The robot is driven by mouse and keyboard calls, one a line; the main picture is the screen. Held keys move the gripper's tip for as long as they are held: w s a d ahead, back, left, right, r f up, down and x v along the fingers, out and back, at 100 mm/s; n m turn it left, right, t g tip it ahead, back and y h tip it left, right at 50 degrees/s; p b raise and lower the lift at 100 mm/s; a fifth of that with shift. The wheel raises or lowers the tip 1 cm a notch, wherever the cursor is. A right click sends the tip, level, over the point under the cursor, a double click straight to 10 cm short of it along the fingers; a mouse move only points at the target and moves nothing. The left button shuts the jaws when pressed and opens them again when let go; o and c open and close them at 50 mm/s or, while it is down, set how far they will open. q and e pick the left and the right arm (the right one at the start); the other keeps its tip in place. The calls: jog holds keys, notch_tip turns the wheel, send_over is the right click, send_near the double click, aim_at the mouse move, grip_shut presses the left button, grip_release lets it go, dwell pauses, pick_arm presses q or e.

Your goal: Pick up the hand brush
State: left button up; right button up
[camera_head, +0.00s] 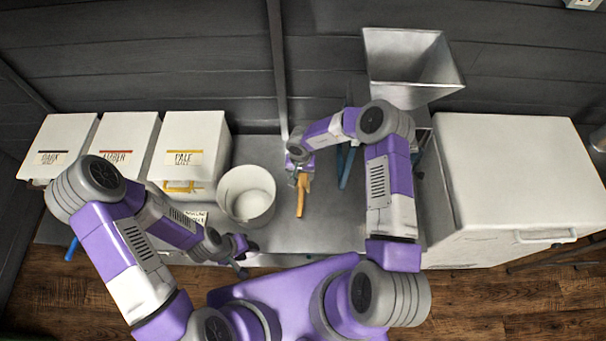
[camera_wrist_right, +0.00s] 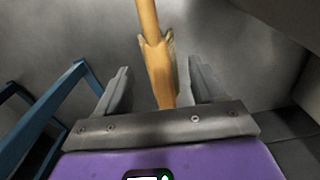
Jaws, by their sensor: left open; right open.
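The hand brush (camera_head: 301,197) shows as an orange-brown wooden handle on the grey worktop, pointing toward me. Its far end is hidden under my right gripper (camera_head: 303,176). In the right wrist view the brush's wooden handle (camera_wrist_right: 149,32) runs between the two fingers of my right gripper (camera_wrist_right: 159,72). Those fingers are open, one on each side of it, with a visible gap on both sides. My left gripper (camera_head: 246,258) is open and empty, low at the worktop's front edge, in front of the white bucket.
A white bucket (camera_head: 229,217) stands left of the brush. White bins labelled dark, amber and pale (camera_head: 190,128) stand further left. A blue-legged stand (camera_head: 345,168) is close on the right, below a metal hopper (camera_head: 410,85). A large white chest (camera_head: 520,180) fills the right.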

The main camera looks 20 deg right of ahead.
aim_at(302, 183)
jog(key=f, duration=0.2)
jog(key=f+b, duration=0.1)
jog(key=f, duration=0.1)
jog(key=f+b, duration=0.1)
jog(key=f, duration=0.2)
jog(key=shift+s+d, duration=0.15)
jog(key=shift+s, duration=0.2)
jog(key=shift+r, duration=0.1)
jog(key=c, duration=1.1)
